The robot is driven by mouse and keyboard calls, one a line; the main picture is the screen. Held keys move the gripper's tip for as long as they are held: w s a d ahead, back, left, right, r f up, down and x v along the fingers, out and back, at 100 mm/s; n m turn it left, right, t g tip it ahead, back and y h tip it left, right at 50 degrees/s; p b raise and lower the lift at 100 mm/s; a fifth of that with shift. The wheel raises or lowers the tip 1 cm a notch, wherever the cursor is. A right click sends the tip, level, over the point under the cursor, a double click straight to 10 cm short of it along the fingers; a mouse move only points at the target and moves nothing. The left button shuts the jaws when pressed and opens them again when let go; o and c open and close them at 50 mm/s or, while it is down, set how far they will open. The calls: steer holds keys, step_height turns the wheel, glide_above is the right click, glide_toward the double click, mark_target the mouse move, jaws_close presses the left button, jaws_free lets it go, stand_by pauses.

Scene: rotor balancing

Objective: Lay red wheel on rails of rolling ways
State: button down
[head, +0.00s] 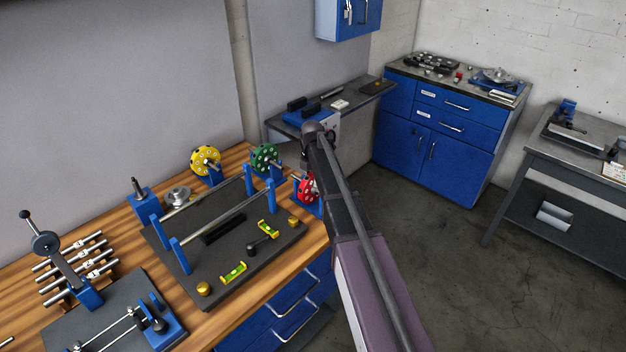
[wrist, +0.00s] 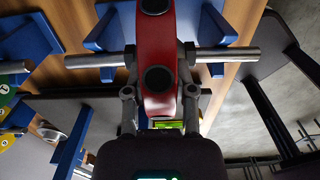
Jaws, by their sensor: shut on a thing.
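The red wheel (head: 306,188) is at the right edge of the wooden bench, partly hidden by my arm in the head view. In the wrist view, the red wheel (wrist: 156,30) shows edge-on with its silver shaft (wrist: 232,54) running sideways. My gripper (wrist: 159,55) is shut on it, one finger on each side. Blue stand parts show near the shaft; I cannot tell whether the shaft touches them. The rolling ways are a dark base (head: 272,262) with blue posts carrying two silver rails (head: 228,214), left of the wheel. No wheel lies on the rails.
A green wheel (head: 264,157) and a yellow wheel (head: 205,160) stand on blue stands behind the rails. Yellow-green levels (head: 233,272) and brass knobs (head: 204,288) sit on the base. A blue post tool (head: 146,200) and a lever fixture (head: 68,265) stand left.

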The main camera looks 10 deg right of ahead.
steer(key=shift+r, duration=0.15)
steer(key=shift+r+p, duration=2.85)
steer(key=shift+p, duration=0.15)
steer(key=shift+r, duration=0.1)
steer(key=shift+r+p, duration=2)
steer(key=shift+p, duration=0.1)
steer(key=shift+d, duration=0.1)
